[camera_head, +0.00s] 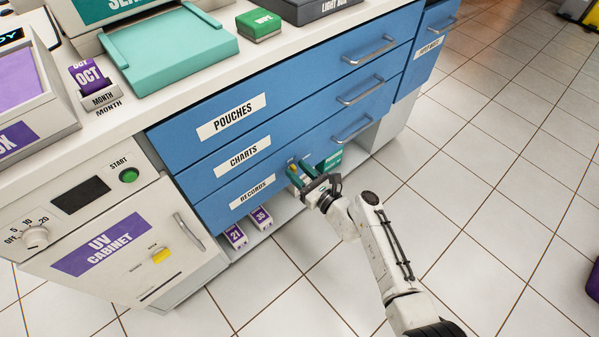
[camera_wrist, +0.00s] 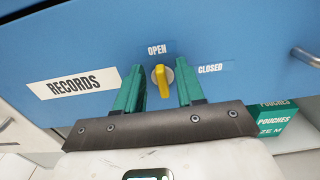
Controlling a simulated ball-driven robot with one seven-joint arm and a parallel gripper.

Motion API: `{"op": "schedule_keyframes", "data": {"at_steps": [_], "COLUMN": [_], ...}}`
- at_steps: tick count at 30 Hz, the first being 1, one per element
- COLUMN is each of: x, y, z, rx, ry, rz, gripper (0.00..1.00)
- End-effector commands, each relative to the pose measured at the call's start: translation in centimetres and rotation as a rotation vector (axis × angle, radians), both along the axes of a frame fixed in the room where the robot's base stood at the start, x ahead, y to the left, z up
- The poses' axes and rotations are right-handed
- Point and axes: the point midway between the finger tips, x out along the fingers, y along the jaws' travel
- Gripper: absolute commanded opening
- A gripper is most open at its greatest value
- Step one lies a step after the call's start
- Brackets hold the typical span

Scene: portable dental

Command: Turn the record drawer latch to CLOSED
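The record drawer (camera_head: 290,155) is the lowest blue drawer, labelled RECORDS, and looks shut in the head view. The handle stands nearly upright and points toward the word OPEN (camera_wrist: 157,49). The word CLOSED (camera_wrist: 210,69) is to the right of the latch. My gripper (camera_wrist: 160,73) is open, with one green finger on each side of the latch and gaps to the handle. In the head view my gripper (camera_head: 306,172) is at the drawer front and partly hides the latch.
A metal drawer handle (camera_wrist: 305,57) is to the right. Below the drawer, an open shelf holds green POUCHES boxes (camera_wrist: 272,118) at right and purple-and-white boxes (camera_head: 247,227) at left. The UV cabinet (camera_head: 110,245) stands left.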

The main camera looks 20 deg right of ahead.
Motion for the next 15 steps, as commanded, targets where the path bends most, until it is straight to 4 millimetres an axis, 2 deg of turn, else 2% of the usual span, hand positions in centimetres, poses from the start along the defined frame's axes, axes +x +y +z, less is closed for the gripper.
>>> {"op": "schedule_keyframes", "data": {"at_steps": [2, 13, 15], "x": [-0.01, -0.03, -0.03], "y": [0.00, -0.02, -0.02], "z": [0.02, 0.02, 0.02], "rx": [0.000, 0.000, 0.000], "ry": [0.000, 0.000, 0.000], "rz": [0.000, 0.000, 0.000], "gripper": [0.37, 0.02, 0.00]}}
